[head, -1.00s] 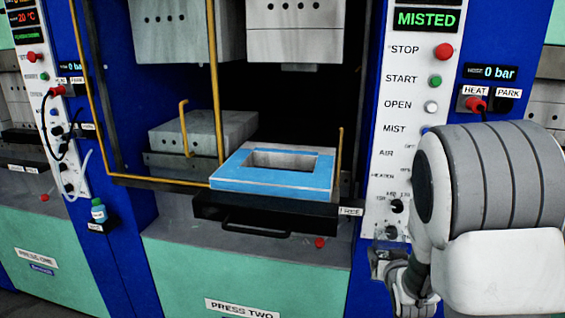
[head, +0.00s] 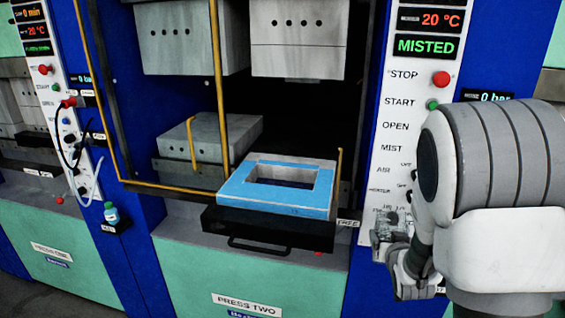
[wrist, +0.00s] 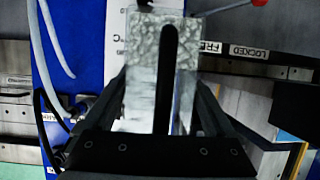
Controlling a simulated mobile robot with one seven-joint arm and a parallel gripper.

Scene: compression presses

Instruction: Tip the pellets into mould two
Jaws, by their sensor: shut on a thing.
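Mould two (head: 232,190) is a blue-topped block with a rectangular opening, sitting on a black drawer-like tray (head: 210,220) at the front of press two. The opening looks empty from here. My gripper (wrist: 163,92) is shut on a clear container (wrist: 141,50) of pale, lumpy pellets. A dark bar crosses the container's middle in the wrist view. In the head view the container (head: 386,222) is a small clear shape right of the mould, in front of the control panel, apart from the mould. My arm hides part of that panel.
Yellow guard rails (head: 219,85) stand beside the mould. Upper press blocks (head: 297,50) hang above and behind it. A grey block (head: 210,140) lies behind left. Press two's panel reads MISTED (head: 426,46). A small bottle (head: 111,213) stands at left.

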